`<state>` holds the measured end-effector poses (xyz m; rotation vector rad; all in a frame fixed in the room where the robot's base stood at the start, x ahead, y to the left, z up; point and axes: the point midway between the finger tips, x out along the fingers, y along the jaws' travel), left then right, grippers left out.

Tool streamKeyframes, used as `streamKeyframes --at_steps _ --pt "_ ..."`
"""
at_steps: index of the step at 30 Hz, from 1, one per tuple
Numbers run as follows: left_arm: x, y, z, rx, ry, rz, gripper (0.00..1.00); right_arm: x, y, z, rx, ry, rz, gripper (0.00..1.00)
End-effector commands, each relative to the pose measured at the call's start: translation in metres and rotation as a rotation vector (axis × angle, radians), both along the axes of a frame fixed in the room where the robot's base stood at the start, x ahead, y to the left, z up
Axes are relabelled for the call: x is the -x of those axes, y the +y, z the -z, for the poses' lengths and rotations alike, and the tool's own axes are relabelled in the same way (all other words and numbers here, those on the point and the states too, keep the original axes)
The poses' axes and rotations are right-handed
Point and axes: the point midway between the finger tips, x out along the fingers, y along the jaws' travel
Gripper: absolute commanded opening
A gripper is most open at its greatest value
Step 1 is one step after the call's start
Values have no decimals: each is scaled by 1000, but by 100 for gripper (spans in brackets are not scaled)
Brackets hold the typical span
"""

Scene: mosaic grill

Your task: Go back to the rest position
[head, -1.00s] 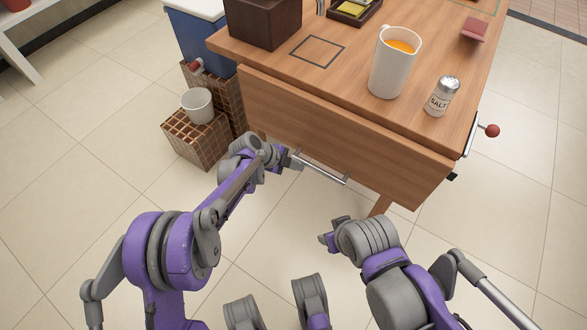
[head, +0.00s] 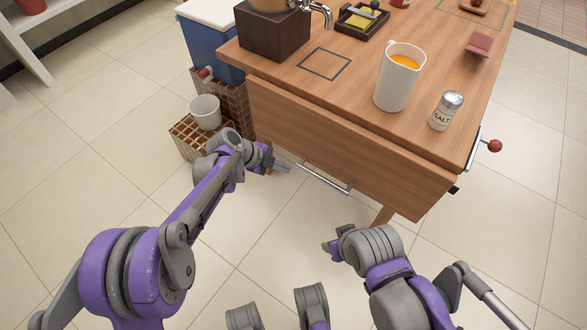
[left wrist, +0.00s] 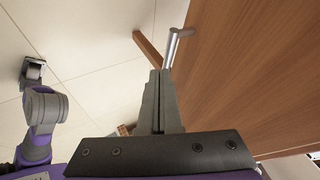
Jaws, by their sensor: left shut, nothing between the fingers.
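My left gripper (head: 284,168) is in front of the wooden drawer front (head: 345,145), a little left of its metal handle (head: 326,178). Its fingers are together with nothing between them and apart from the handle. In the left wrist view the closed fingers (left wrist: 158,90) point toward the end of the handle (left wrist: 178,42), with the wooden front on the right. My right arm is folded low at the right of the head view, and its gripper (head: 333,248) shows only in part, so its opening is unclear.
The counter (head: 300,85) carries a white pitcher of orange liquid (head: 396,85), a salt shaker (head: 446,110) and a dark box (head: 270,32). A white cup (head: 205,112) stands on a brown lattice crate (head: 188,140) beside my left arm. Open tiled floor lies in front.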

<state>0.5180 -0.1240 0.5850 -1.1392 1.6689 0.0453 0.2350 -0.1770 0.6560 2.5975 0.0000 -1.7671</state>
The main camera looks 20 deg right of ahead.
Motion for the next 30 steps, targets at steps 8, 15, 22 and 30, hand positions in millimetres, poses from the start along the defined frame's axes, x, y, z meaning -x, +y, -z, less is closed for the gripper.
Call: streamKeyframes --at_steps 8,15,22,30 --pt "1 8 -7 -1 0 2 0 0 0 -2 0 0 0 52" --pt "8 24 -19 -27 47 -85 0 0 0 -2 0 0 0 52" --pt "52 100 -64 -125 253 -541 0 0 0 -2 0 0 0 52" --pt "137 193 -95 -157 462 -1204 0 0 0 -2 0 0 0 52"
